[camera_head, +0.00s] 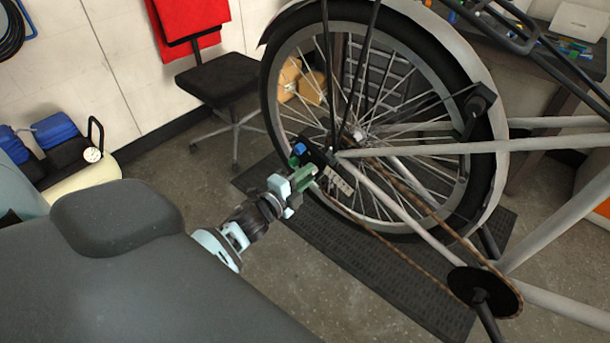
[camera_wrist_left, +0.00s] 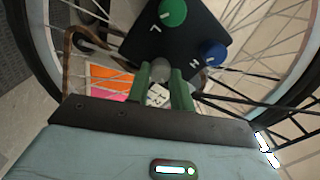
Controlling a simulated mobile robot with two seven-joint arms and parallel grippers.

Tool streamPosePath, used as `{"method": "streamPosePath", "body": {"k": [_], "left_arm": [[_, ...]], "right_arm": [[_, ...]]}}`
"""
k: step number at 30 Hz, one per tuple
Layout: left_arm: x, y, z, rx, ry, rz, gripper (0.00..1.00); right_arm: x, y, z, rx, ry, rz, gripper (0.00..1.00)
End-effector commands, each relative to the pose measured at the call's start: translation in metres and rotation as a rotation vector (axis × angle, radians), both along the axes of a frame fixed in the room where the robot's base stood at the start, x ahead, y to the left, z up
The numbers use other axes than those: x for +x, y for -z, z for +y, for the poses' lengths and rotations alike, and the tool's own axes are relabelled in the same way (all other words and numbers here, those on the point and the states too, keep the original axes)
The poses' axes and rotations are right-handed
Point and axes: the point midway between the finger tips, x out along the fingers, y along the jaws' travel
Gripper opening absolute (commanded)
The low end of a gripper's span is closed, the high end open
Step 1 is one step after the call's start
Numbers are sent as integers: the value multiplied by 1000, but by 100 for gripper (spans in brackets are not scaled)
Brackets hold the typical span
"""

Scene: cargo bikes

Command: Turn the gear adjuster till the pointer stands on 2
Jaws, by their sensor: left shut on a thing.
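A black plate (camera_head: 318,157) sits beside the rear wheel's hub; it also shows in the left wrist view (camera_wrist_left: 180,40). It bears a green knob (camera_wrist_left: 172,12) near an L and a blue knob (camera_wrist_left: 213,53) near an H. A grey round knob (camera_wrist_left: 160,67), which looks like the gear adjuster, sits at the plate's near edge. My left gripper (camera_wrist_left: 166,86) has its green fingers shut on this grey knob. A white piece with dark marks (camera_wrist_left: 157,96) shows between the fingers; its numbers and any pointer are too small and covered to read. My right gripper is not in view.
The bicycle's rear wheel (camera_head: 487,190) with spokes and chain (camera_head: 408,250) stands close to the gripper. A dark ribbed mat (camera_head: 370,262) lies below. A black chair (camera_head: 218,78) stands at the back. The floor left of the gripper is free.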

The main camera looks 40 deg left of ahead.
Motion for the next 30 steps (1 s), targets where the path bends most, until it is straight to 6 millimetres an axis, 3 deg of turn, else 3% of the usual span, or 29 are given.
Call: {"method": "streamPosePath", "body": {"k": [11,12,17,26,30], "left_arm": [[0,0,0,-4,-1,0,0],[0,0,0,-4,-1,0,25],[0,0,0,-3,0,0,44],[-2,0,0,-3,0,1,44],[-13,2,1,-3,0,2,44]], "right_arm": [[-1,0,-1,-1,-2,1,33],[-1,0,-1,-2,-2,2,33],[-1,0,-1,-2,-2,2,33],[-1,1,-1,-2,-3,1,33],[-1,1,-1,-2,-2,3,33]]}}
